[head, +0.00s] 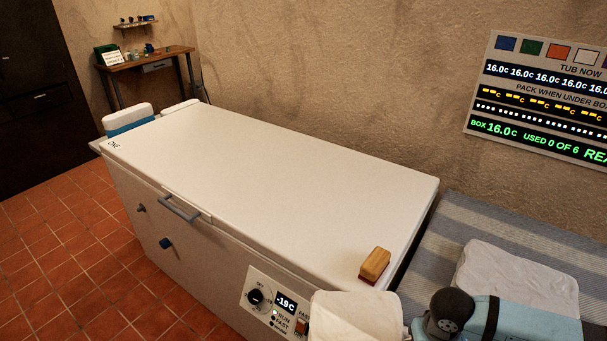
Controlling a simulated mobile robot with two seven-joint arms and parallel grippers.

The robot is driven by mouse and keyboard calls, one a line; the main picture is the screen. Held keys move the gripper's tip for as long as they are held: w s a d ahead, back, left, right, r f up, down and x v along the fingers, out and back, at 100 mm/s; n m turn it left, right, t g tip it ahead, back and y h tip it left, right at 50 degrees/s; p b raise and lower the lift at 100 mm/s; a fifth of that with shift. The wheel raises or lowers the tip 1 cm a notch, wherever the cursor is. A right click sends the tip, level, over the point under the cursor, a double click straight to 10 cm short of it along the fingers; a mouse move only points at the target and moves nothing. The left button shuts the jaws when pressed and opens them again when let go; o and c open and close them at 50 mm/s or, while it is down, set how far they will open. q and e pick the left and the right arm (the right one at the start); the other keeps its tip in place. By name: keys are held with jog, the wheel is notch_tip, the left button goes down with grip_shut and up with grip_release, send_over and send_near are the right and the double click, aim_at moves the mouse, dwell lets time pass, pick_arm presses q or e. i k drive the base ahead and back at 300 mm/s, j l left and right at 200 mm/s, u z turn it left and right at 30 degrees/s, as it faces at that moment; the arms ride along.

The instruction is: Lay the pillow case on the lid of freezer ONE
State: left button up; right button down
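Freezer ONE (190,235) is a long white chest freezer marked ONE at its far left corner. Its lid (270,180) is shut. A white cloth-like piece (355,315) with soft edges shows at the bottom, in front of the freezer's near right corner; it may be the pillow case. Another white, pillow-like piece (515,275) lies on the striped mattress. I cannot tell for sure which is the case. A light blue arm of mine with a dark joint shows at the bottom right. The fingers of both my grippers are out of sight.
A wooden-backed brush (375,263) lies on the lid's near right corner. A blue-and-white box (128,119) stands at the far left end. The striped mattress (455,225) adjoins the freezer's right end. Most of the lid is clear. A display board (540,95) hangs on the wall.

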aim_at(199, 157)
jog(key=i+j, duration=0.15)
jog(key=j, duration=0.2)
jog(key=i+j, duration=0.1)
jog(key=j, duration=0.25)
jog(key=i+j, duration=0.15)
jog(key=j, duration=0.2)
jog(key=i+j, duration=0.15)
jog(key=j, duration=0.2)
jog(key=i+j, duration=0.1)
jog(key=j, duration=0.25)
jog(key=i+j, duration=0.15)
jog(key=j, duration=0.2)
jog(key=i+j, duration=0.1)
jog(key=j, duration=0.25)
jog(key=j+u, duration=0.05)
